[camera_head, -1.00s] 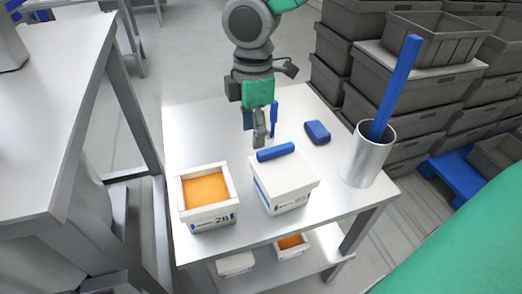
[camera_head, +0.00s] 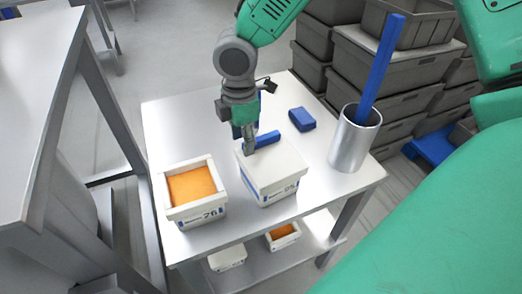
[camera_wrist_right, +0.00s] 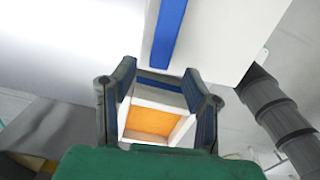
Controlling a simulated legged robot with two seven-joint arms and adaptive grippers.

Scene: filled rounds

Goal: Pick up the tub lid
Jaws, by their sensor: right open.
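The tub lid (camera_head: 262,170) is white with a blue bar handle (camera_head: 267,138) on top, and it sits on the right-hand tub (camera_head: 285,190). In the right wrist view the lid (camera_wrist_right: 215,35) and its blue handle (camera_wrist_right: 168,32) lie just beyond the fingertips. My right gripper (camera_head: 250,146) is at the left end of the handle, pointing down; it also shows in the wrist view (camera_wrist_right: 158,88), open and empty. Whether it touches the handle cannot be told. My left gripper is not in view.
An open tub with orange filling (camera_head: 192,185) stands left of the lidded tub. A blue block (camera_head: 302,119) lies behind, and a metal cylinder (camera_head: 350,145) holding a tall blue bar (camera_head: 382,58) stands right. More tubs (camera_head: 228,257) are on the lower shelf. Grey crates (camera_head: 410,90) are stacked behind.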

